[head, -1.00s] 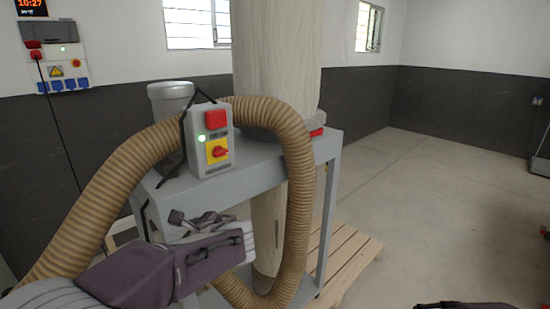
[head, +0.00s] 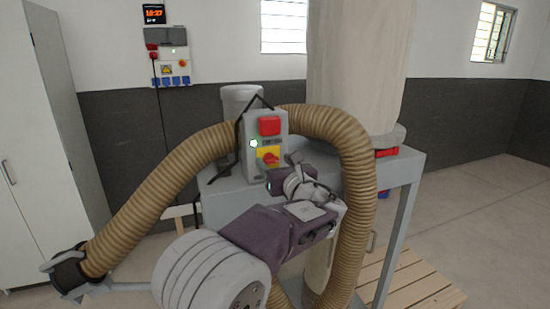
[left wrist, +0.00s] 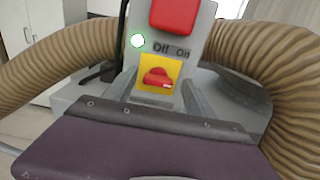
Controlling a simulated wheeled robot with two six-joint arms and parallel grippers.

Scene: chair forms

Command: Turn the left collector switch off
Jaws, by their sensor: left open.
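The grey switch box (head: 263,150) stands on the collector's frame. It has a red button (head: 270,125) on top, a lit green lamp (head: 253,143), and a red rotary knob (head: 271,159) on a yellow plate. In the left wrist view, the knob (left wrist: 156,77) sits below the words "Off" and "On", and a pale mark shows on its right end. My left gripper (head: 284,171) is open just in front of the box. Its fingers (left wrist: 160,92) stand left and right of the knob; contact cannot be told. My right gripper is out of view.
A ribbed tan hose (head: 170,185) loops around the box on both sides, close to my left arm. A tall filter bag (head: 355,70) rises behind. A wooden pallet (head: 410,280) lies on the floor. A wall socket panel (head: 170,65) and white cabinet (head: 40,150) stand at left.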

